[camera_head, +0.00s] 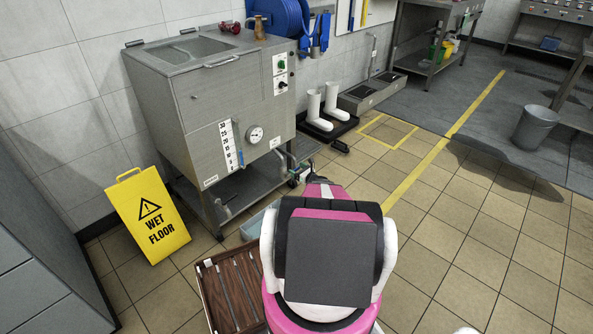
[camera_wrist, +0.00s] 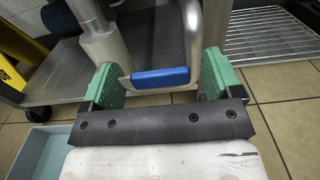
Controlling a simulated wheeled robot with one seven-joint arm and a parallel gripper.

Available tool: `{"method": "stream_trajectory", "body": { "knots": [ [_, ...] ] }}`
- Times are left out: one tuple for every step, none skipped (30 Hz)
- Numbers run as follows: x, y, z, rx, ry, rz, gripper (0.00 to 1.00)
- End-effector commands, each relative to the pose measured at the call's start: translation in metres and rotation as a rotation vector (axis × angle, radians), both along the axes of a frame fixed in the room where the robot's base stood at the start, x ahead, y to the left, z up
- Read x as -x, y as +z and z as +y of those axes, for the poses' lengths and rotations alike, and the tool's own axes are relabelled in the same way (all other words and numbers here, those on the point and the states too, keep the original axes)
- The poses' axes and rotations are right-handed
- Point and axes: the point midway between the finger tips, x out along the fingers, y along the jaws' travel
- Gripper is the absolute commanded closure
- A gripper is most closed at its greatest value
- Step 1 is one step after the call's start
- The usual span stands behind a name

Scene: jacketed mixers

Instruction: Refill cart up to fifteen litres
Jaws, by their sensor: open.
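The steel tank cart (camera_head: 215,100) stands against the wall on wheels. Its front has a white level scale (camera_head: 227,145) marked up to 30, with a short blue column low in the tube; the exact reading is too small to tell. A round dial (camera_head: 255,134) is beside it. In the wrist view, a steel lever with a blue grip (camera_wrist: 160,77) lies between the green fingers of my gripper (camera_wrist: 160,84). The fingers are open on either side of it; I cannot tell whether either touches. In the head view, my arm mostly hides the gripper near the cart's lower right pipework.
A yellow wet-floor sign (camera_head: 151,215) stands left of the cart. A wooden slatted crate (camera_head: 231,290) and a grey-blue tray (camera_wrist: 38,152) are on the floor close by. White boots (camera_head: 314,107) stand right of the cart, a bucket (camera_head: 535,128) farther right. Right-hand floor is open.

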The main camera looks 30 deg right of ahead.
Motion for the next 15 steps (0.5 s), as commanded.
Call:
{"method": "stream_trajectory", "body": {
  "knots": [
    [-0.0035,-0.0002,0.0007,0.0,0.0,0.0,0.15],
    [-0.0047,-0.0001,0.0011,0.0,0.0,0.0,0.15],
    [-0.0057,0.0,0.0016,0.0,-0.001,0.0,0.15],
    [-0.0063,0.0001,0.0018,0.0,-0.001,0.0,0.15],
    [-0.0066,0.0001,0.0019,0.0,-0.001,0.0,0.15],
    [-0.0068,0.0002,0.0021,0.0,-0.001,0.0,0.15],
    [-0.0069,0.0002,0.0022,0.0,-0.001,0.0,0.15],
    [-0.0067,0.0003,0.0022,0.0,-0.001,0.0,0.15],
    [-0.0067,0.0002,0.0022,0.0,-0.001,0.0,0.15],
    [-0.0066,0.0002,0.0022,0.0,-0.001,0.0,0.15],
    [-0.0066,0.0002,0.0022,0.0,-0.001,0.0,0.15],
    [-0.0066,0.0002,0.0022,0.0,-0.001,0.0,0.18],
    [-0.0065,0.0002,0.0023,0.0,0.0,0.0,0.28],
    [-0.0065,0.0002,0.0023,0.0,0.0,0.0,0.38],
    [-0.0065,0.0002,0.0023,0.0,0.0,0.0,0.51]
  ]
}}
